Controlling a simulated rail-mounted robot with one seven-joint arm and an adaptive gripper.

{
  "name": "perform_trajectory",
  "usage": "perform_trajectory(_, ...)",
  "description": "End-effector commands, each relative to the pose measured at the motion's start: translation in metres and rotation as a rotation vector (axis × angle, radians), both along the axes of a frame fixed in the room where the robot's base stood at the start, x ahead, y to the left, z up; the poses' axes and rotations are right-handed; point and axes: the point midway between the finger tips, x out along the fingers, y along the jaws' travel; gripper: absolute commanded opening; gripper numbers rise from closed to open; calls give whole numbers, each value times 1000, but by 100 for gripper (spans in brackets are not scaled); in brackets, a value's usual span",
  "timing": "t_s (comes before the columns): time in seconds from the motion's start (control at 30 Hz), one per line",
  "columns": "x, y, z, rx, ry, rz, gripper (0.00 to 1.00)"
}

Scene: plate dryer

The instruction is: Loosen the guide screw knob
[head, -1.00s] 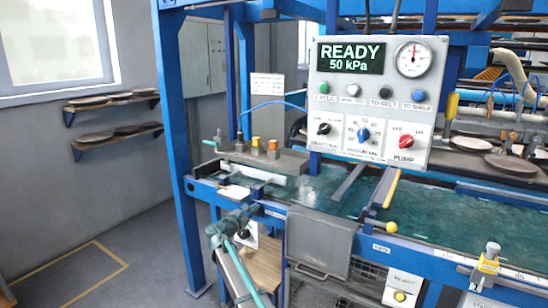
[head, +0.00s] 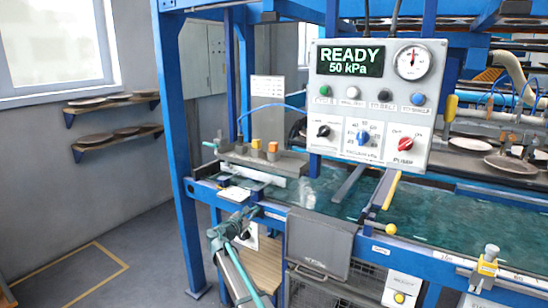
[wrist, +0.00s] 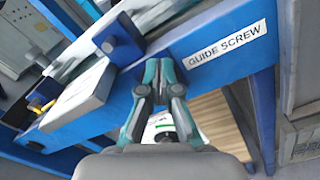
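My gripper (head: 254,211) reaches the blue front rail (head: 273,208) at the left end of the machine. In the wrist view, the two teal fingertips (wrist: 159,66) of my gripper are close together in front of the rail, just left of the white "GUIDE SCREW" label (wrist: 226,44). I cannot make out a guide screw knob; it may be hidden behind the fingers. Whether the fingers touch the rail or hold anything between them is not clear.
A pale block (wrist: 82,96) and a dark bracket (wrist: 120,42) sit left of the fingers. A control panel (head: 372,105) reading READY, 50 kPa, hangs above. The floor at left is clear.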

Motion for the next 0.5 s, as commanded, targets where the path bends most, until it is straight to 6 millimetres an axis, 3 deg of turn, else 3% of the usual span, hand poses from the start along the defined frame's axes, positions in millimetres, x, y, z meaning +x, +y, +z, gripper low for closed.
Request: perform_trajectory(0.5,-9,1,6,1,1,2,0)
